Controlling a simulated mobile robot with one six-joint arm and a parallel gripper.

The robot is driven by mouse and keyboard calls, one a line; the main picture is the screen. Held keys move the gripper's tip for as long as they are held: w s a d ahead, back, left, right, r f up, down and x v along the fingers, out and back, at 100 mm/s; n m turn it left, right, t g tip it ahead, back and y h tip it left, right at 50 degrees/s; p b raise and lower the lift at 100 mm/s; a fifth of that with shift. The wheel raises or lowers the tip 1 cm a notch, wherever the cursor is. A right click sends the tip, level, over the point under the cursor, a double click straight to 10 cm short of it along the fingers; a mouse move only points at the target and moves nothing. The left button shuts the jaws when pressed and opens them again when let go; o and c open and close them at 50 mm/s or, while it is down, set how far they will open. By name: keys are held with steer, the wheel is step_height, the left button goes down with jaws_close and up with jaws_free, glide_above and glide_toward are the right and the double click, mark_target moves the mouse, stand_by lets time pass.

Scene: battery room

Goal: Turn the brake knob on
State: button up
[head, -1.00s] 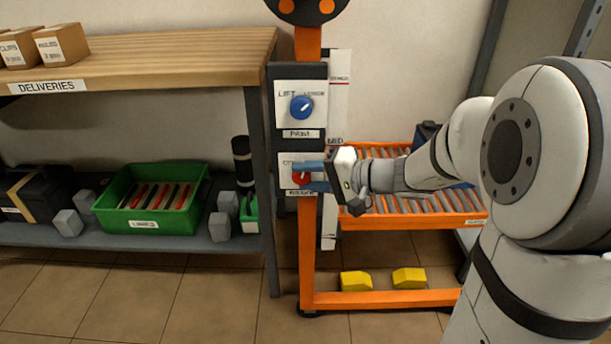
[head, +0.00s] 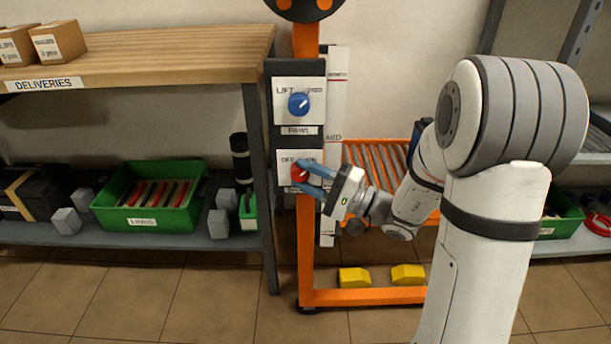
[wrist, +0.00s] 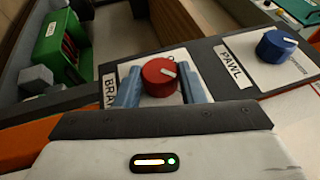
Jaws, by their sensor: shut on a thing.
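The red brake knob (head: 299,173) is on the lower white plate of the dark panel on the orange post. The plate's lettering is partly hidden by the fingers; "BRA" shows on the label in the wrist view.
The blue pawl knob (head: 299,104) is above on the same panel, close to my gripper. An orange roller rack (head: 375,297) holds yellow blocks low down. A shelf (head: 225,65) stands left, with a green bin (head: 148,222) below. Open floor lies in front.

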stand_by(0.3)
steer(key=o, duration=1)
steer(key=shift+d, duration=0.1)
steer(key=p+v, duration=0.2)
steer(key=v, duration=0.5)
steer(key=shift+s+d+f, duration=0.15)
steer(key=shift+s+d, duration=0.05)
steer(key=shift+d, duration=0.1)
